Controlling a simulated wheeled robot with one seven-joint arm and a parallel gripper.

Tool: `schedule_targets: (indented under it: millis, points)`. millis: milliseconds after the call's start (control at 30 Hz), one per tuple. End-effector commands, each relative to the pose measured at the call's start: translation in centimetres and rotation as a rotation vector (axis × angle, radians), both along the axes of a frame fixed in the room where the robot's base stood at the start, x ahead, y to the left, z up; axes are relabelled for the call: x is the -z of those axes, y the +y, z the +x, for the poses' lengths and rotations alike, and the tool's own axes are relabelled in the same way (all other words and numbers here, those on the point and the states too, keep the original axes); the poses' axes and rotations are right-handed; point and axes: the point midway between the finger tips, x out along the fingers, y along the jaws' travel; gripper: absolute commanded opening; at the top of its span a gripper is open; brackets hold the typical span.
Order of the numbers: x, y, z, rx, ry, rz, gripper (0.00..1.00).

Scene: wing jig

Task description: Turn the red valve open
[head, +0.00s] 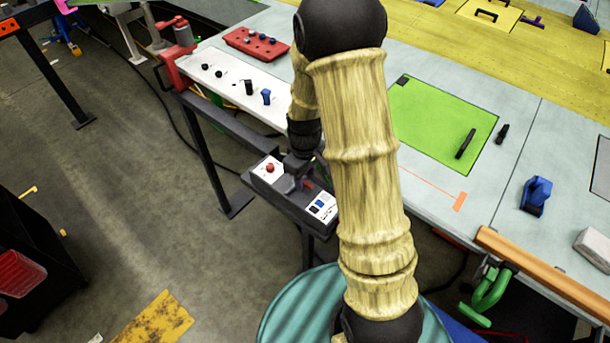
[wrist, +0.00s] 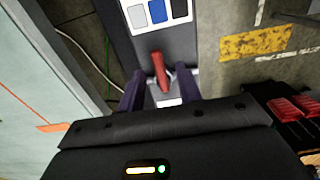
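The red valve handle (wrist: 160,72) shows in the wrist view on the grey face of a control box (wrist: 178,38). It is a narrow red lever standing out from the box. My gripper (wrist: 160,92) has its two dark fingers apart, one on each side of the handle, with gaps visible between. In the head view my gripper (head: 296,182) reaches down over the middle of the control box (head: 263,183). A small red part of the valve (head: 308,184) shows just right of it; the rest is hidden by my gripper.
A red button (head: 270,168) and blue and black switches (head: 320,208) flank the valve on the box. The workbench edge with a white panel (head: 232,85) and green mat (head: 440,120) lies close behind.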

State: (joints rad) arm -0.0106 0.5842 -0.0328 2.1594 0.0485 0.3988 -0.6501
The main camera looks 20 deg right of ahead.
Motion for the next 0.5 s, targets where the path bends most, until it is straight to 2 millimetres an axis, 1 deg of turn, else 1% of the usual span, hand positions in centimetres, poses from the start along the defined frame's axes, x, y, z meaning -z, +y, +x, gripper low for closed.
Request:
schedule_targets:
  millis: [133, 400, 467, 500]
  points:
    - [0.85, -0.02, -0.03, 0.000, 0.000, 0.000, 0.35]
    - [0.95, -0.02, -0.01, 0.000, -0.001, -0.001, 0.35]
    - [0.95, -0.02, -0.01, 0.000, 0.000, 0.000, 0.23]
    - [0.94, -0.02, -0.01, 0.000, 0.000, 0.000, 0.15]
